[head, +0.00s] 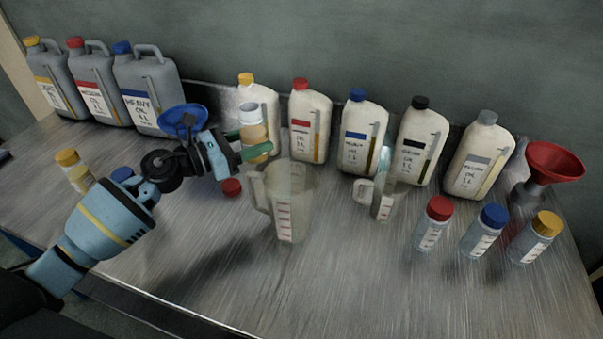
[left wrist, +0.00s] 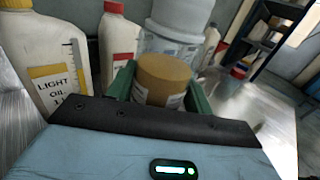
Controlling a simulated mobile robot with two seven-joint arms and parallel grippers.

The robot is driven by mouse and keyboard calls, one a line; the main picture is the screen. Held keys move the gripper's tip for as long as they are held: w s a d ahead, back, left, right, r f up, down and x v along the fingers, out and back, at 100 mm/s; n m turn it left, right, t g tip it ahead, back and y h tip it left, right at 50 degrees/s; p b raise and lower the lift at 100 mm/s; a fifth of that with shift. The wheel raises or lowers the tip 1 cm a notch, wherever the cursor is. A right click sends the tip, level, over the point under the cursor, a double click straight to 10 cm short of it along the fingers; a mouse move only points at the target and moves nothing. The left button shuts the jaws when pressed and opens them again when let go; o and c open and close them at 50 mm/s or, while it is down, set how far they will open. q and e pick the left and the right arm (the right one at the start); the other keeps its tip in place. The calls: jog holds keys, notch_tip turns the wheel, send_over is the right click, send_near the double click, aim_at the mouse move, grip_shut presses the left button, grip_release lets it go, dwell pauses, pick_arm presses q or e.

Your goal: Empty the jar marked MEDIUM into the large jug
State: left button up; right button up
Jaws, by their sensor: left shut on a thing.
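My left gripper (head: 240,151) is shut on an uncapped clear jar (head: 252,120) with amber oil in it. It holds the jar raised above the table, close to upright, at the upper left of the large jug (head: 289,205). The jar also shows between the green fingers in the left wrist view (left wrist: 163,80); its marking cannot be read. The large clear jug stands upright on the table, its handle to the left, with no oil visible in it. A red cap (head: 231,187) lies on the table left of the jug. My right gripper is not in view.
A smaller jug (head: 382,195) stands right of the large one. White oil bottles (head: 310,127) line the back. Capped jars (head: 433,223) and a red funnel (head: 553,162) stand right. Grey canisters (head: 97,95) and a blue funnel (head: 184,119) are left. The front middle is clear.

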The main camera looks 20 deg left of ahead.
pick_arm(q)
jog(key=shift+w+d+f, duration=0.1)
jog(key=shift+w+f, duration=0.15)
jog(key=shift+w, duration=0.15)
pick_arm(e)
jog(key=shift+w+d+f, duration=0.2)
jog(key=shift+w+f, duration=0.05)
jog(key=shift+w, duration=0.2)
pick_arm(q)
jog(key=shift+s+r, duration=0.1)
jog(key=shift+r, duration=0.1)
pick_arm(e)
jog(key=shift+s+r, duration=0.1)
